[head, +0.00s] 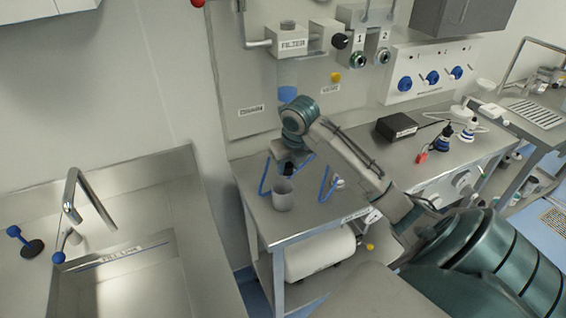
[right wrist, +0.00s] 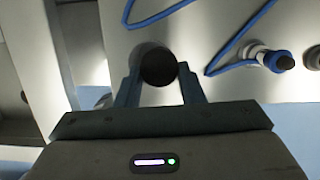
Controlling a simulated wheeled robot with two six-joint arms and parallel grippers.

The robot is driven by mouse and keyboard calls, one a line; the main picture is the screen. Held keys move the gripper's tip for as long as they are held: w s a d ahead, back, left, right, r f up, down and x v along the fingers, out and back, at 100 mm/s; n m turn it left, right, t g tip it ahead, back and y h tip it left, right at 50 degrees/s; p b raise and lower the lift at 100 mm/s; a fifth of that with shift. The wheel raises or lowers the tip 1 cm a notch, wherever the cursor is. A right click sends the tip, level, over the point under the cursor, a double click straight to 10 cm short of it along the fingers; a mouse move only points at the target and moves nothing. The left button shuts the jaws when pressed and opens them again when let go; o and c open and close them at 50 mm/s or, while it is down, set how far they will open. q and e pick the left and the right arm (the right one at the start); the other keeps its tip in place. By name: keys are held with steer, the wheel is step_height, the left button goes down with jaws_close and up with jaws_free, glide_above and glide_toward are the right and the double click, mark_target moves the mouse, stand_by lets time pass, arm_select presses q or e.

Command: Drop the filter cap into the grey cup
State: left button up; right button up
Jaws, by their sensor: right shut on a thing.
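The grey cup (head: 283,197) stands upright near the front left corner of the steel bench in the head view. My right gripper (head: 289,166) points down just above and behind the cup. It is shut on a small black piece, which I take to be the filter cap (head: 288,170). In the right wrist view the dark round cap (right wrist: 158,67) sits between the two fingers of my right gripper (right wrist: 160,76). I cannot tell from these views whether the cap is exactly over the cup's mouth. My left gripper is not in view.
The filter housing (head: 289,42) hangs on the panel above. A black box (head: 396,127) and small bottles stand further right. A sink (head: 125,275) is at the left.

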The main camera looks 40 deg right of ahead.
steer(key=o, duration=1.3)
steer(key=shift+c, duration=0.2)
steer(key=shift+r, duration=0.3)
steer(key=p+v, duration=0.4)
steer(key=v, duration=0.6)
steer(key=shift+s, duration=0.1)
